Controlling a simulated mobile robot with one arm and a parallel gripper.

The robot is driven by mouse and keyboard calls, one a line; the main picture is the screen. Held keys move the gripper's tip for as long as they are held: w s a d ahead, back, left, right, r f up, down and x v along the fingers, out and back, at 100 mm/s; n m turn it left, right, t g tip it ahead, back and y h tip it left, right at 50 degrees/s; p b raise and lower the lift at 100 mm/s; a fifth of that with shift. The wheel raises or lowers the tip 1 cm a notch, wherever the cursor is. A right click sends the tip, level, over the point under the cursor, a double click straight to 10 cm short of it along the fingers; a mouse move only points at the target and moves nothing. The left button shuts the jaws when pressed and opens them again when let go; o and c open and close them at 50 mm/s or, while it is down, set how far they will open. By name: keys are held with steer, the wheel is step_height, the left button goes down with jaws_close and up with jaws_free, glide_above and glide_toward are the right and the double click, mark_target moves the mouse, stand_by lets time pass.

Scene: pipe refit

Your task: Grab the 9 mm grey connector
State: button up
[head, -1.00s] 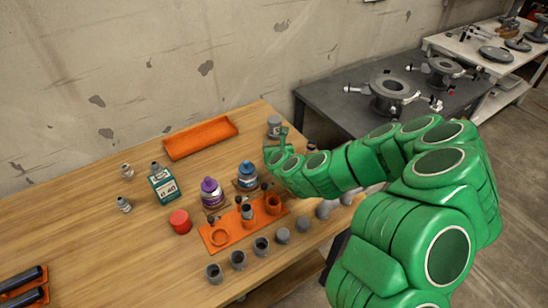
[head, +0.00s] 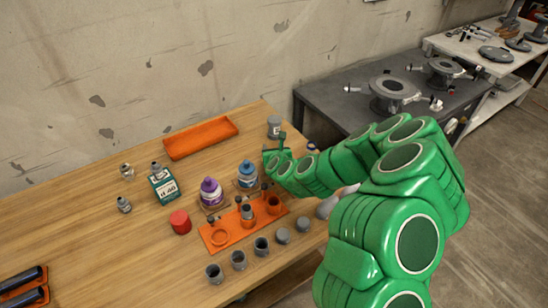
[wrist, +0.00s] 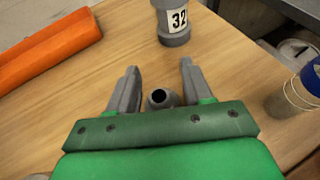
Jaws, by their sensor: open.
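In the wrist view my gripper (wrist: 160,66) is open, with one grey finger on each side of a small grey round fitting with a dark hole (wrist: 162,98). The fitting may be the 9 mm connector; no size mark is readable on it. I cannot tell whether either finger touches it. In the head view my gripper (head: 274,156) is low over the table's right part, and this fitting is not clearly visible there. Several grey connectors, one of them here (head: 238,260), stand in a row along the table's front edge; their sizes are unreadable.
A grey bottle marked 32 (wrist: 174,22) stands just beyond the fingers. A long orange tray (wrist: 50,48) lies to the left. An orange holder (head: 219,237), purple-capped bottle (head: 211,192), blue-capped bottle (head: 247,174) and red cap (head: 180,222) occupy the middle.

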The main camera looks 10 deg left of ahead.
steer(key=shift+f, duration=0.1)
jaws_close()
steer(key=shift+s, duration=0.1)
